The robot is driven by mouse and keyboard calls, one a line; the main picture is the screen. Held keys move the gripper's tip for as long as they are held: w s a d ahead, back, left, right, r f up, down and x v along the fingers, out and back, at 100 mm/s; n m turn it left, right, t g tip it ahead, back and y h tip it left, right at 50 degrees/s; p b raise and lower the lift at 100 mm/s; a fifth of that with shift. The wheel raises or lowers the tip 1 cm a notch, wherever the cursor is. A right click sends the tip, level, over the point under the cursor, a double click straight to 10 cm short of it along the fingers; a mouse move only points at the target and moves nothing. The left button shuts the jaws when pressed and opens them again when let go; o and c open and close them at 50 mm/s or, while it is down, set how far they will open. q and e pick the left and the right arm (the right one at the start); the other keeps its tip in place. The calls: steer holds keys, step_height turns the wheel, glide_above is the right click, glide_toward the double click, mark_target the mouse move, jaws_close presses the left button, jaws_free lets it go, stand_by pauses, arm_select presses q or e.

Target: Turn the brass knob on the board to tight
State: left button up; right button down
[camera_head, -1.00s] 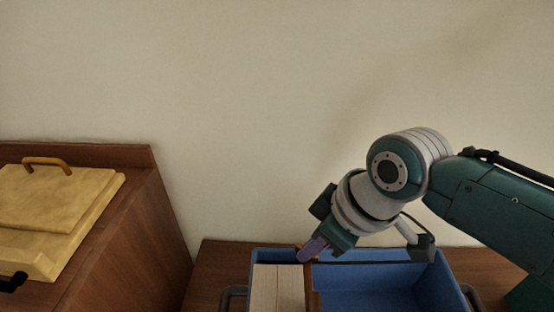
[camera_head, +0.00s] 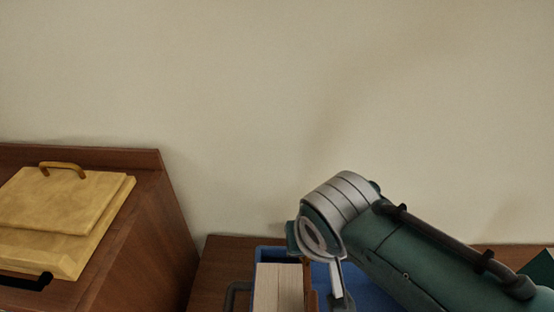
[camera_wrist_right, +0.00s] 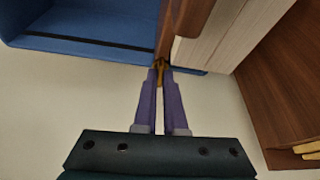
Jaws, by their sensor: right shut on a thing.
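The brass knob (camera_wrist_right: 161,69) shows in the right wrist view as a small golden piece at the end of the brown wooden board (camera_wrist_right: 187,18). My right gripper (camera_wrist_right: 160,72) has its two purple fingers shut on the knob, one on each side. The fingertips hide part of it, and I cannot read its turn angle. In the head view, my right wrist covers the fingers and the knob. A narrow strip of the board (camera_head: 310,296) shows there, beside the cream block. My left gripper is not in view.
The board stands in a blue crate (camera_wrist_right: 75,48) against a cream block (camera_head: 279,285). The crate sits on a brown surface (camera_head: 225,262) near the wall. At left, a yellow lidded box (camera_head: 60,205) rests on a brown wooden cabinet (camera_head: 160,235).

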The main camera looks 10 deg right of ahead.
steer(key=shift+m, duration=0.6)
steer(key=shift+h, duration=0.3)
steer(key=c, duration=1.3)
jaws_free()
steer(key=shift+o, duration=0.2)
steer(key=shift+r, duration=0.2)
steer(key=p+v, duration=0.3)
steer(key=v, duration=0.6)
steer(key=shift+r+p, duration=0.25)
steer(key=shift+p, duration=0.05)
